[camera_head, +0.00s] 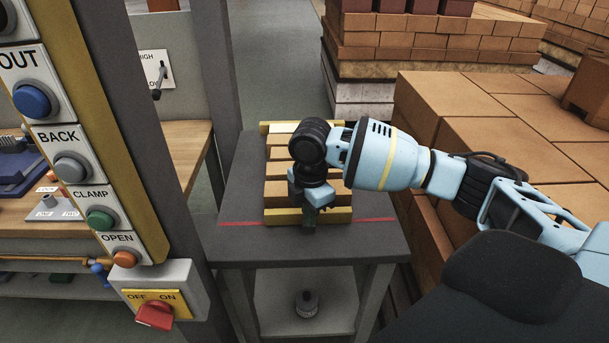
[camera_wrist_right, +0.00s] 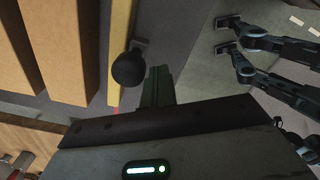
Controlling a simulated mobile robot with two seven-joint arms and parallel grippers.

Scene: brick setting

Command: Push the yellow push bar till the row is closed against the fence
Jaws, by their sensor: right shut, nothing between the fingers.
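The yellow push bar (camera_head: 340,215) lies across the near end of a row of tan bricks (camera_head: 277,188) on a dark table, close to a red line. It also shows in the wrist view (camera_wrist_right: 121,40), with a dark round knob (camera_wrist_right: 129,69) beside it. Dark gaps show between the bricks. A yellow fence (camera_head: 267,128) stands at the row's far end. My right gripper (camera_head: 309,218) points down at the bar's near side, fingers shut and empty. In the wrist view its fingers (camera_wrist_right: 157,88) sit beside the bar; contact is unclear. My left gripper is not seen.
The table top (camera_head: 236,197) is bare left of the row. A control post with buttons (camera_head: 70,165) and a red switch (camera_head: 155,314) stand at left. Stacked bricks (camera_head: 500,120) stand close on the right. A small dark object (camera_head: 306,303) sits on the lower shelf.

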